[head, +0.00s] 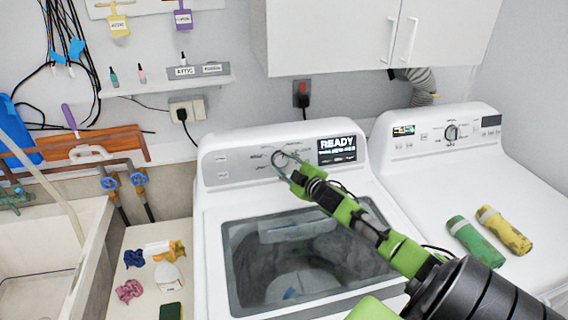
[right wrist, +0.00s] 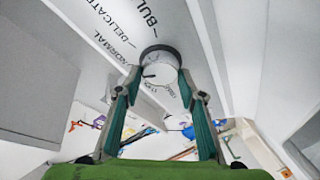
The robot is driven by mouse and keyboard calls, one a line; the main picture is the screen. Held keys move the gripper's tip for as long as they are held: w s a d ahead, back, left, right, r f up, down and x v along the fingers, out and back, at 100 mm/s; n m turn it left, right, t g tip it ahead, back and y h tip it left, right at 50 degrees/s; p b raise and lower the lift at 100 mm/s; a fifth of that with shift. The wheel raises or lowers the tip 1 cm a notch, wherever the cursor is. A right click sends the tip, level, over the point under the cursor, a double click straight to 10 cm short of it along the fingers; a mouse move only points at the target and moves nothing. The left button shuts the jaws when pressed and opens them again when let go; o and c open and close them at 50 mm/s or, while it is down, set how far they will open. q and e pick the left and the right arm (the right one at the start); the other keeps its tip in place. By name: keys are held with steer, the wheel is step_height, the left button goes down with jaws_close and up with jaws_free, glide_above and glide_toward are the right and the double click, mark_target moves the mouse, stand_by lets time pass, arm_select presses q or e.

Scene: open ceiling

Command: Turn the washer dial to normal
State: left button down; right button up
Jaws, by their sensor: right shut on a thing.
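The washer (head: 212,225) is the left white machine, with a lit READY display on its panel. Its round dial (head: 280,158) is left of the display and partly covered by my right gripper (head: 289,165). A dark mark on the dial points left in that view. The NORMAL label (right wrist: 109,51) is up and left of the dial, near DELICATE and a BULKY label partly cut off. My left gripper is not in view.
A dryer (head: 400,172) with its own knob stands at the right, with a green roll (head: 475,241) and a yellow roll (head: 504,230) on top. A sink (head: 45,270) and small cloths are at the left. A white cabinet (head: 340,35) hangs above.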

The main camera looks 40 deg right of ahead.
steer(key=o, duration=1.1)
steer(key=v, duration=1.2)
